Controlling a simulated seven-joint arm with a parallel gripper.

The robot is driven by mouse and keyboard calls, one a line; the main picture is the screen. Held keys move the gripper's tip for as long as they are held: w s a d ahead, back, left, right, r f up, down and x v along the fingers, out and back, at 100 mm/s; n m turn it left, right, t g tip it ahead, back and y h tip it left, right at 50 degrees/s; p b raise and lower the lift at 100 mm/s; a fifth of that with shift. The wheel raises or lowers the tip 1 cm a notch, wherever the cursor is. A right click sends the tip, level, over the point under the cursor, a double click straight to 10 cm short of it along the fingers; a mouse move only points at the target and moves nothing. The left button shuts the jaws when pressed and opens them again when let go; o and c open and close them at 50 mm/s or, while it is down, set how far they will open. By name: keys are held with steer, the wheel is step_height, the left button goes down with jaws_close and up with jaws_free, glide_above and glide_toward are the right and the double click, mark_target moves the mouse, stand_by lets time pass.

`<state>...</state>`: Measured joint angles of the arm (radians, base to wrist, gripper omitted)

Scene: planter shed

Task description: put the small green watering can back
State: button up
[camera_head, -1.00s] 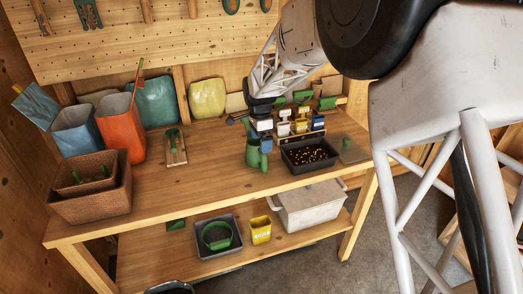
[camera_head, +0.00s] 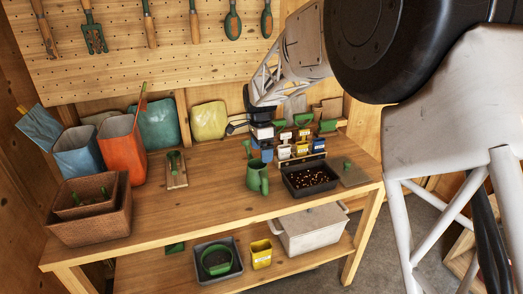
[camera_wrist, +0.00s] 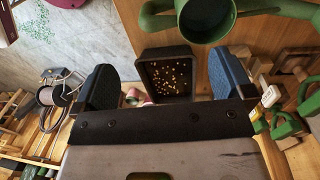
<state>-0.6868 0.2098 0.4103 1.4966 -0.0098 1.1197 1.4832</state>
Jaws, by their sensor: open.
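The small green watering can (camera_head: 257,178) stands upright on the wooden bench top, left of the black seed tray (camera_head: 312,192). In the wrist view the can (camera_wrist: 207,18) is at the top edge, partly cut off, outside the space between the fingers. My gripper (camera_head: 264,148) is above and behind the can in the head view, apart from it. In the wrist view my gripper (camera_wrist: 164,82) has its two blue-padded fingers wide apart with nothing held. The seed tray (camera_wrist: 167,97) shows below, between the fingers.
Labelled pots and green-handled tools (camera_head: 300,140) stand at the bench's back right, close to my gripper. The front middle of the bench (camera_head: 190,215) is clear.

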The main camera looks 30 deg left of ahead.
stand_by(0.4)
steer(key=s+d+r+n+t, duration=0.1)
steer(key=s+d+r, duration=0.25)
steer(key=d, duration=0.75)
steer(key=s+d+r+n+y, duration=0.1)
steer(key=s+d+r+n, duration=0.3)
steer(key=d, duration=0.7)
steer(key=s+d+r+m+t, duration=0.1)
steer(key=s+d+r, duration=0.1)
steer(key=d+r, duration=0.65)
steer(key=s+d+f+n, duration=0.2)
steer(key=s+d+f, duration=0.1)
steer(key=s+d, duration=0.8)
steer(key=s+d+f+n+t, duration=0.1)
steer(key=s+d+f+n, duration=0.1)
steer(key=s+d, duration=1)
steer(key=s+f, duration=0.1)
steer(key=s, duration=0.2)
steer(key=shift+s+d+f+n, duration=0.15)
steer(key=shift+s+d+n, duration=0.15)
steer(key=shift+s+n, duration=0.1)
